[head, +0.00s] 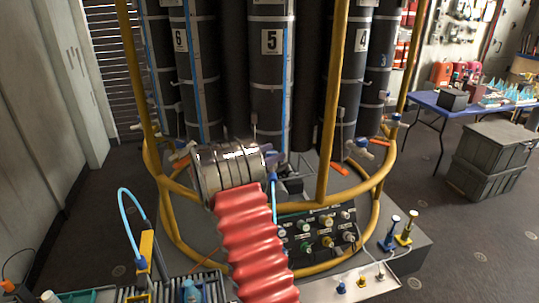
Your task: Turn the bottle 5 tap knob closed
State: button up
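Bottle 5 (268,85) is a tall dark cylinder with a white "5" label, upright in the middle of the rack in the head view. Its tap knob cannot be made out; my arm's metal wrist covers the area low in front of the bottle. My gripper (277,160) is mostly hidden behind that wrist, at the foot of bottle 5. Only a small dark and purplish part shows past the wrist. I cannot tell whether its fingers are open or touch the knob.
Bottle 6 (188,75) and bottle 4 (352,75) flank bottle 5. Yellow frame tubes (333,100) rise around the rack. A control panel (320,235) with several knobs stands below. A blue table (470,108) and grey crates (490,160) are at right.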

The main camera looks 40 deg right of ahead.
jog(key=shift+a, duration=0.25)
jog(key=w+a, duration=0.2)
jog(key=a, duration=1.1)
jog(key=shift+w, duration=0.3)
jog(key=shift+f, duration=0.1)
